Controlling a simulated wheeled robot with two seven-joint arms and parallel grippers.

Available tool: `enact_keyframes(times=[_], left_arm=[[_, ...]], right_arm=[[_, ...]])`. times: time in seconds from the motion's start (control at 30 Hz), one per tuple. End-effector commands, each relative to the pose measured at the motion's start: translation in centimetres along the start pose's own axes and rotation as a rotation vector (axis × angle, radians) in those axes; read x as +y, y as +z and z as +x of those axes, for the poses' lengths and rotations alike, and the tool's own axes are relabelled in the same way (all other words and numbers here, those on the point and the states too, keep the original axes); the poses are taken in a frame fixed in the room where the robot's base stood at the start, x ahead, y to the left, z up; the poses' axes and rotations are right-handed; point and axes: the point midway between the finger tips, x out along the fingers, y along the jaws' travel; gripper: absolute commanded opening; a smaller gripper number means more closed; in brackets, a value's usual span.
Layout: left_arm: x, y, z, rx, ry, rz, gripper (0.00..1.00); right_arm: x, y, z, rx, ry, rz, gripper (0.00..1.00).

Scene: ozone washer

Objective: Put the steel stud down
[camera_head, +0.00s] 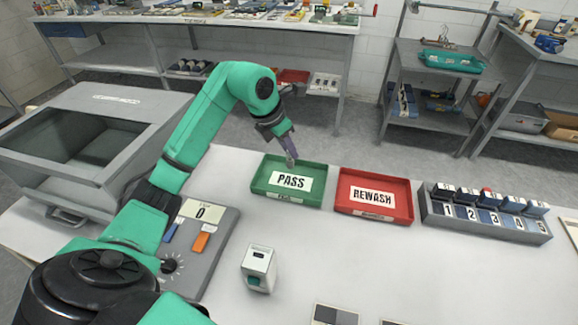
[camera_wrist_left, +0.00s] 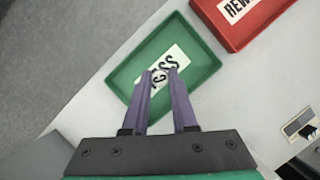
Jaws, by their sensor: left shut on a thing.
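My left gripper (camera_head: 289,155) reaches in from the left and hangs fingers-down over the green PASS tray (camera_head: 259,186). It also shows in the left wrist view (camera_wrist_left: 161,72), with its purple fingers close together above the PASS label of the tray (camera_wrist_left: 124,76). It is shut on the steel stud (camera_head: 291,162), a small grey piece at the fingertips, mostly hidden by the fingers. The fingertips look to be above the tray floor; the exact height is hard to tell. My right gripper is not in view.
A red REWASH tray (camera_head: 341,206) stands just right of the green one. A numbered rack (camera_head: 545,232) is farther right. A grey device with a dial (camera_head: 190,262) and a small white device (camera_head: 259,268) stand nearer. A grey chamber (camera_head: 52,170) is at left.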

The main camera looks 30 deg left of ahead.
Motion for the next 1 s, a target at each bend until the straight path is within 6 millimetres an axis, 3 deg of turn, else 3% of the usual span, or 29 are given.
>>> enact_keyframes(times=[0.3, 0.67, 0.7, 0.73, 1.0], left_arm=[[-0.1, -2.2, 5.2, 0.000, -0.002, -0.001, 0.00], [0.0, -2.5, 6.0, -0.002, 0.001, 0.001, 0.00], [0.0, -2.4, 5.9, -0.002, 0.001, 0.001, 0.41], [0.0, -2.4, 5.9, -0.002, 0.001, 0.001, 0.52], [0.0, -2.4, 5.8, -0.002, 0.000, 0.001, 0.56]], right_arm=[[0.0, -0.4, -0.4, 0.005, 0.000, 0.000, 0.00], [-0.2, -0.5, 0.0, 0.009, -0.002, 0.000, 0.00], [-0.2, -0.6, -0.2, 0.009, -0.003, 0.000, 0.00], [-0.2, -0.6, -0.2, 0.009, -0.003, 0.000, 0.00], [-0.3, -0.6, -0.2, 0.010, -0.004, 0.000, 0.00]])
